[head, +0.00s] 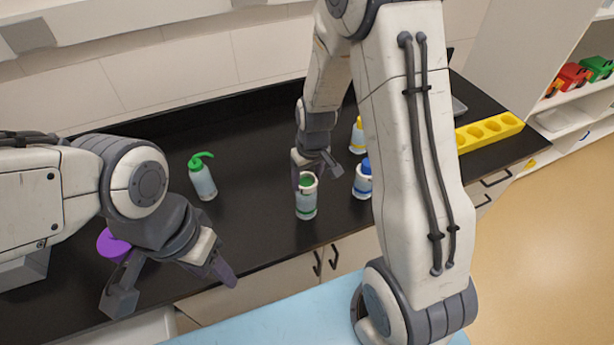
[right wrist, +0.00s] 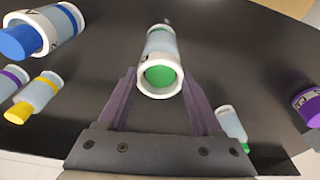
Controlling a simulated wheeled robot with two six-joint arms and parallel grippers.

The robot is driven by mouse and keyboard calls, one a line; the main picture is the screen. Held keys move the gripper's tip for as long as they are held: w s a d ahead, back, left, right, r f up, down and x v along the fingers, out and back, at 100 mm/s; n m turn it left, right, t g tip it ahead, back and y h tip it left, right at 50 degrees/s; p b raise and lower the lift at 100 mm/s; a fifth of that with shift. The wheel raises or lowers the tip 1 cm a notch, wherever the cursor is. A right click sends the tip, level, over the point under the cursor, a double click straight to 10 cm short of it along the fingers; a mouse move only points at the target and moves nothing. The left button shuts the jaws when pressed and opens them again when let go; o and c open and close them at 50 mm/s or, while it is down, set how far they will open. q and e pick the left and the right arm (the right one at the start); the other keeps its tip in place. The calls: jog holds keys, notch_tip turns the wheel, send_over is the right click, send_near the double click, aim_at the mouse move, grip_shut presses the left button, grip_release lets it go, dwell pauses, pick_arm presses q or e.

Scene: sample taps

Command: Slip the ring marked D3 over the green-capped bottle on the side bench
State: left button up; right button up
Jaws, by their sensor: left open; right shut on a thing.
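The green-capped bottle (head: 306,203) stands upright on the black bench near its front edge. A white ring (head: 309,188) sits at its top, around the green cap (right wrist: 160,75). My right gripper (head: 317,172) is shut on this ring, with one finger on each side of it (right wrist: 145,88). In the right wrist view the cap shows inside the ring's opening. I cannot read a D3 mark on the ring, nor tell how far down it sits.
A blue-capped bottle (head: 362,184) and a yellow-capped bottle (head: 357,141) stand right of the green-capped one. A wash bottle with a green nozzle (head: 203,182) stands to the left. A purple object (head: 112,245) is partly behind my left arm. A yellow rack (head: 490,131) lies far right.

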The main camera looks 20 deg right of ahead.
dwell(0.7)
jog(key=o, duration=1.4)
jog(key=shift+r, duration=0.1)
jog(key=shift+s+r+p, duration=0.25)
jog(key=shift+r+p, duration=0.95)
jog(key=shift+r, duration=0.25)
jog(key=shift+s+r+p, duration=0.2)
jog(key=shift+r+p, duration=1)
jog(key=shift+r, duration=0.25)
notch_tip(320, 180, up, 5)
jog(key=p, duration=0.4)
